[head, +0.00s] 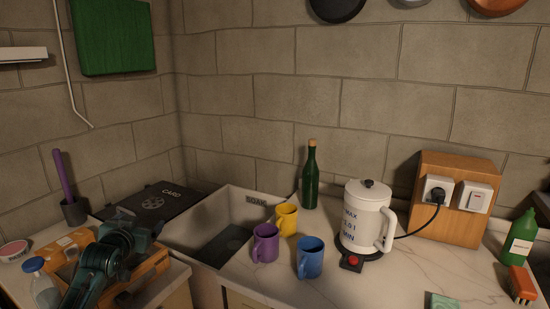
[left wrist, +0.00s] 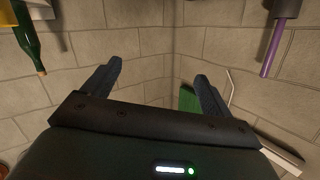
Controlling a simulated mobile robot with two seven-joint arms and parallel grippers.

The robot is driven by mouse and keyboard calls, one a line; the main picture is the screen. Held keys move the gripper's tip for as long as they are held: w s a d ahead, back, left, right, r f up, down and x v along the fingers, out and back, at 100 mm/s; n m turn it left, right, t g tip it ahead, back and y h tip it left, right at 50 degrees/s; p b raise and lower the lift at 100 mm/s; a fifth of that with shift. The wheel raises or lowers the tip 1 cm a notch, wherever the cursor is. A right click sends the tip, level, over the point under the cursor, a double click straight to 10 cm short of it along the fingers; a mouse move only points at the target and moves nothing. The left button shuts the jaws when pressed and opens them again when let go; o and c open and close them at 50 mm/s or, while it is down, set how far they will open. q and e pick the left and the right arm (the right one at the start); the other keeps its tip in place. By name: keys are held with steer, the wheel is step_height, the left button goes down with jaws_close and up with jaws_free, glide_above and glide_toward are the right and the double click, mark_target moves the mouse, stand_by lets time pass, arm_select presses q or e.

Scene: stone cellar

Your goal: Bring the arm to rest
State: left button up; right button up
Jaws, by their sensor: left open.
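My left arm comes in from the lower left in the head view. Its left gripper (head: 133,225) is above the left counter, over a wooden box or board (head: 150,268). The fingers hold nothing. That view is upside down. My right gripper is in neither view.
A sink (head: 225,212) lies right of the arm. Purple (head: 265,243), yellow (head: 286,219) and blue (head: 310,258) mugs, a green bottle (head: 310,178) and a white kettle (head: 366,217) stand beyond. A capped jar (head: 41,284) and purple-handled brush (head: 64,180) are near the arm.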

arm_select(q)
steer(key=s+d+f+m+g+h+b, duration=0.1)
steer(key=s+d+f, duration=0.5)
steer(key=s+f, duration=0.3)
steer(key=s+d+f+m+g+h+b, duration=0.1)
steer(key=s+d+f+h+b, duration=0.1)
steer(key=s+d+f, duration=0.65)
steer(key=s+d+f+g, duration=0.1)
steer(key=s+d+f, duration=0.1)
steer(key=s, duration=0.5)
steer(key=s+d+f+g+h+b, duration=0.1)
steer(key=s+d+f, duration=0.1)
steer(key=s+f, duration=0.3)
steer(key=s+d+f+g+b, duration=0.1)
steer(key=s+f, duration=0.3)
steer(key=s, duration=0.5)
steer(key=shift+s+d+f+n+h, duration=0.15)
steer(key=shift+s+d+n+h, duration=0.25)
steer(key=shift+d, duration=0.3)
